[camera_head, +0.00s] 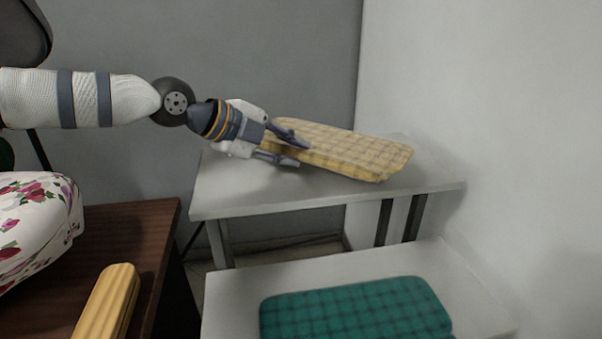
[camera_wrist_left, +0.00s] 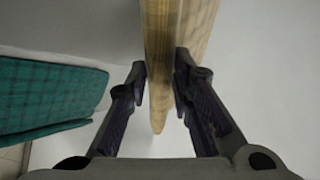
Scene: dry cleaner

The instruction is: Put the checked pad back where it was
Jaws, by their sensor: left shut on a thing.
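A yellow checked pad (camera_head: 345,150) is tilted over the grey-white table at the back in the head view. My left gripper (camera_head: 291,150) is shut on its left end. In the left wrist view the pad (camera_wrist_left: 160,60) stands edge-on between the two fingers (camera_wrist_left: 160,95). I cannot tell whether its lower edge touches the table. A teal checked pad (camera_head: 355,310) lies flat on the nearer white table; it also shows in the left wrist view (camera_wrist_left: 45,95). My right gripper is not in view.
The back table (camera_head: 240,190) has bare top on its left. The nearer white table (camera_head: 235,290) is partly clear. A dark wooden table (camera_head: 140,225) at left holds a yellow ribbed block (camera_head: 105,303) and a floral cushion (camera_head: 35,220). Walls close the back and right.

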